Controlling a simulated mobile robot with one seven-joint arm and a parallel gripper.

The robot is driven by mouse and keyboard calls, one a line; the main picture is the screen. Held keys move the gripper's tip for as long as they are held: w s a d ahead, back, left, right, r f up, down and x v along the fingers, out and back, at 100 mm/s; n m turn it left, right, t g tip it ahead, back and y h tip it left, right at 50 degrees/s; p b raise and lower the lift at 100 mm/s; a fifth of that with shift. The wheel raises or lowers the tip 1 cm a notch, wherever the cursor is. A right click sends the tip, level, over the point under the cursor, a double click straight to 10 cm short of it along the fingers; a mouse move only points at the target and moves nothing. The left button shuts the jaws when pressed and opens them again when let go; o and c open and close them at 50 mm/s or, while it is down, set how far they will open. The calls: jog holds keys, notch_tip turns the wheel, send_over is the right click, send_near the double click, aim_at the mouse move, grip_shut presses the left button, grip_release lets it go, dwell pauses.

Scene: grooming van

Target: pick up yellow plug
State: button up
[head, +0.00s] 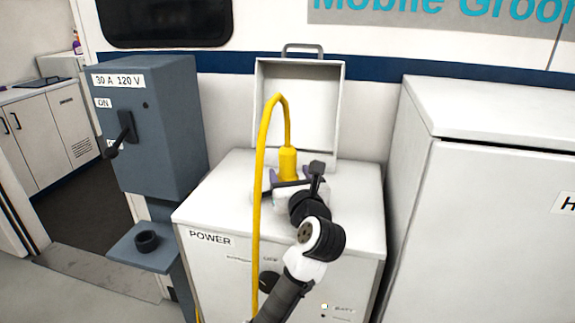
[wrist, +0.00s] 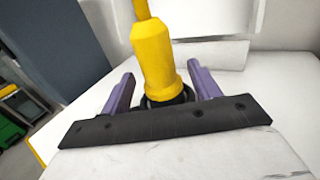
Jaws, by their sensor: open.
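The yellow plug (head: 288,163) stands upright on top of the white power cabinet (head: 205,207), with its yellow cable (head: 262,150) arching up from its top and hanging down the cabinet's front. My gripper (head: 290,178) is at the plug's lower part, and my arm hides some of the plug's base in the head view. In the wrist view, the plug (wrist: 157,62) is between the two purple fingers of my gripper (wrist: 157,85). The fingers are open, with a visible gap on each side of the plug. A dark ring (wrist: 172,98) shows around the plug's base.
A raised white lid (head: 300,95) stands right behind the plug. A grey switch box (head: 160,135) with a lever is on the left, above a small shelf (head: 150,255). A large white cabinet (head: 480,210) stands close on the right.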

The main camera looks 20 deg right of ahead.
jog(key=shift+w+d, duration=0.15)
jog(key=shift+w, duration=1.3)
jog(key=c, duration=1.2)
jog(key=shift+r, duration=0.1)
notch_tip(320, 180, up, 20)
